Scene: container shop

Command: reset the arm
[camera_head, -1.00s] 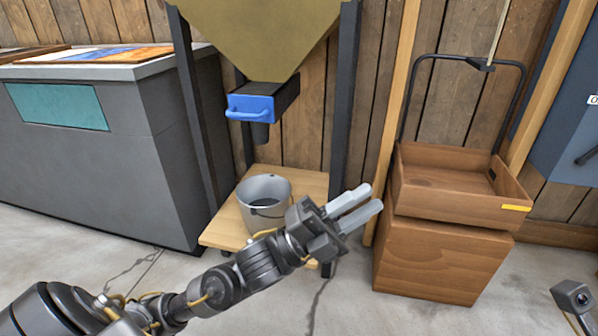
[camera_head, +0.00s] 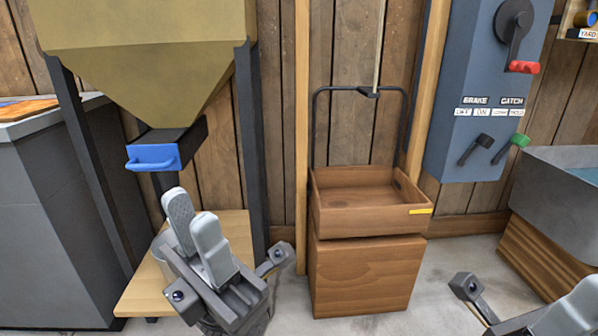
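My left gripper (camera_head: 192,208) is raised at lower left, its two grey fingers pointing up in front of the hopper stand. A narrow gap parts the fingers, and nothing shows between them. My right gripper (camera_head: 572,316) is only partly in view at the bottom right corner. One finger of it shows and the rest is cut off by the frame edge, so its opening cannot be told.
Behind my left gripper are a hopper (camera_head: 150,60) with a blue-handled drawer (camera_head: 153,158) and a mostly hidden bucket on a wooden platform (camera_head: 140,296). A wooden crate (camera_head: 365,222) tops a wooden box (camera_head: 362,275). A lever panel (camera_head: 485,95) and a grey basin (camera_head: 550,185) stand right.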

